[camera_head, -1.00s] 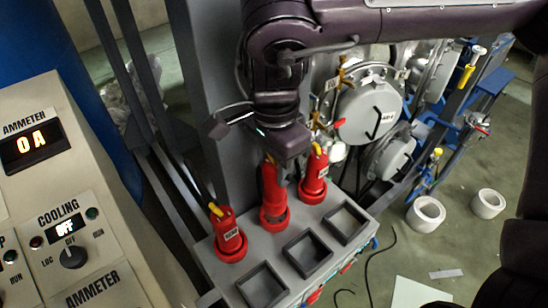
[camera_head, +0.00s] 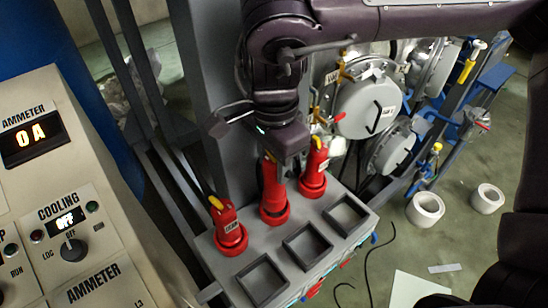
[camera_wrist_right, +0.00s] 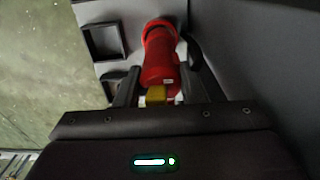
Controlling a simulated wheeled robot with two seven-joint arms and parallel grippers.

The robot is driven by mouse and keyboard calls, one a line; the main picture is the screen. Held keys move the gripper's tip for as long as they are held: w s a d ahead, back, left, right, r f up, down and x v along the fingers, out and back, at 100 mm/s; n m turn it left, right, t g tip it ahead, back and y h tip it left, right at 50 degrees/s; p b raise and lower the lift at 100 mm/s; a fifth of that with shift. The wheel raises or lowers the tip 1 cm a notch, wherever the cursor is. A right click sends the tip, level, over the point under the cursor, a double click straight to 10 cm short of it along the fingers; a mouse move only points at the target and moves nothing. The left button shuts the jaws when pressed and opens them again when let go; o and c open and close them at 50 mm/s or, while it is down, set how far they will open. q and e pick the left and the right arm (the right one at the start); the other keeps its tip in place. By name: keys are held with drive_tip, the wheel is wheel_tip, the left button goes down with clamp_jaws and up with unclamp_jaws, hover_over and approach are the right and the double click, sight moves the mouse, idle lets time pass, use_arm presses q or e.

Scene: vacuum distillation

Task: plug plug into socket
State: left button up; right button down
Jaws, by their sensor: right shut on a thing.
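Three red plugs stand in a row along the back of a grey socket box (camera_head: 325,233). The middle red plug (camera_head: 272,197) is upright, its lower end at a red round collar on the box; I cannot tell how deep it sits. My right gripper (camera_head: 277,162) is shut on its top from above. In the right wrist view, the gripper (camera_wrist_right: 158,90) has a dark finger on each side of the red plug (camera_wrist_right: 160,58), with a yellow part at its near end. The left red plug (camera_head: 228,228) and right red plug (camera_head: 314,172) stand beside it. My left gripper is out of view.
Three square recesses (camera_head: 263,283) line the front of the box. A grey column (camera_head: 215,110) rises behind it. A control panel (camera_head: 60,210) stands at left. Valves and a round flange (camera_head: 368,108) lie behind at right, with white rings (camera_head: 425,209) on the floor.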

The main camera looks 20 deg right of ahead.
drive_tip(key=shift+p, duration=0.5)
idle(1.1)
drive_tip(key=shift+f+b, duration=1.3)
drive_tip(key=shift+f, duration=0.7)
drive_tip(key=c, duration=0.9)
unclamp_jaws()
drive_tip(key=shift+o, duration=0.2)
drive_tip(key=shift+r, duration=0.45)
wheel_tip(320, 180, up, 7)
drive_tip(key=shift+f+b, duration=0.1)
drive_tip(key=shift+b, duration=0.3)
